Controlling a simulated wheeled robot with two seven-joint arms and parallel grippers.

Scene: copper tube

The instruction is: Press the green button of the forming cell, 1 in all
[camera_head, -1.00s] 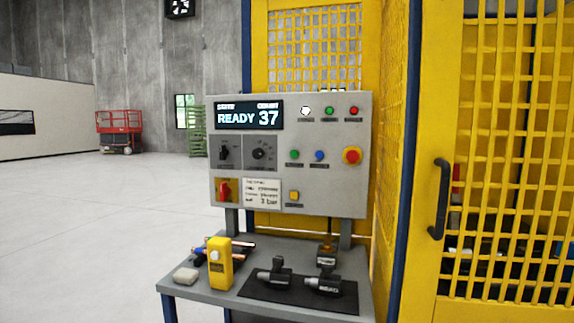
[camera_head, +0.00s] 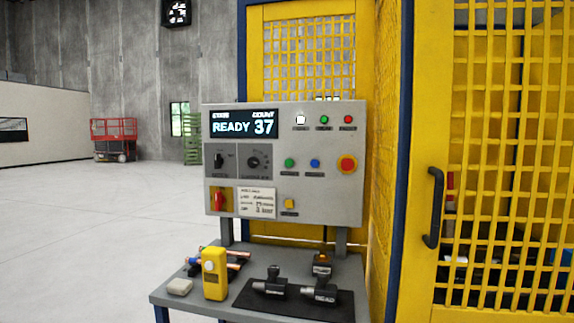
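The forming cell's grey control panel (camera_head: 330,202) stands upright in the middle of the head view, facing me. Its display (camera_head: 243,124) reads READY 37. A smaller green light or button (camera_head: 324,119) is in the top row, between a white one (camera_head: 300,119) and a red one (camera_head: 348,119). Neither of my grippers shows in the head view.
Below the panel is a small grey table (camera_head: 172,299) with a yellow handheld device (camera_head: 214,274), black tools (camera_head: 270,284) on a dark mat and copper tubes (camera_head: 233,254). Yellow mesh fencing (camera_head: 490,150) with a black handle (camera_head: 434,208) stands at right. The floor at left is open.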

